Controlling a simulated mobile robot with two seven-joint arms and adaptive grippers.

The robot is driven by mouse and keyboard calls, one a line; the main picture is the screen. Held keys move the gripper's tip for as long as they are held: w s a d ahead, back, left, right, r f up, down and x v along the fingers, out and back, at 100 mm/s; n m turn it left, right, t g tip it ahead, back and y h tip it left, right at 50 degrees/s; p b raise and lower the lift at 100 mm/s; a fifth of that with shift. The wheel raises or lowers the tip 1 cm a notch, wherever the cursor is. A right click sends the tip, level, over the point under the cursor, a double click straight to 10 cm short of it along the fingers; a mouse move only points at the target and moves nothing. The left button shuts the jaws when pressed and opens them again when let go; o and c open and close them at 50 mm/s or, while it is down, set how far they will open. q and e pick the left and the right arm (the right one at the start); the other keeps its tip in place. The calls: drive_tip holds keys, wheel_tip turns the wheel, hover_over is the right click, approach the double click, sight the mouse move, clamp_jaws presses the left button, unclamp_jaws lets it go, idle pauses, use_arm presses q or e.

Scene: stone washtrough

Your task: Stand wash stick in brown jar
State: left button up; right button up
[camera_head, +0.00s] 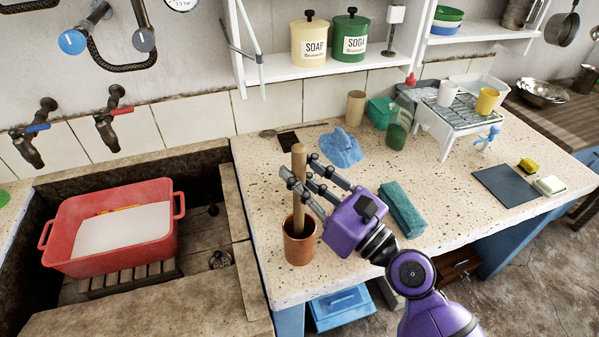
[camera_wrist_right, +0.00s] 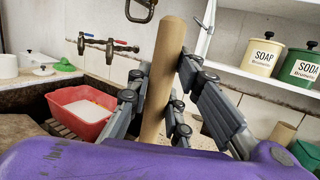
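The wash stick (camera_head: 298,220), a plain wooden rod, stands nearly upright with its lower end inside the brown jar (camera_head: 299,249). The jar's front wall hides that end. The jar stands on the speckled counter near the trough. My right gripper (camera_head: 299,167) is around the stick's upper part, fingers on both sides. In the right wrist view the stick (camera_wrist_right: 167,60) rises between the spread fingers (camera_wrist_right: 165,75), with slight gaps beside it; the fingers look open. The jar is not visible there. My left gripper is not in view.
A red tub (camera_head: 62,222) sits in the stone trough at left. A blue cloth (camera_head: 341,148) lies behind my gripper, and a teal block (camera_head: 402,208) lies right of it. A green bottle (camera_head: 398,130) and white rack (camera_head: 447,128) stand further back.

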drive_tip(key=o, duration=0.4)
drive_tip(key=v, duration=1.2)
idle(0.5)
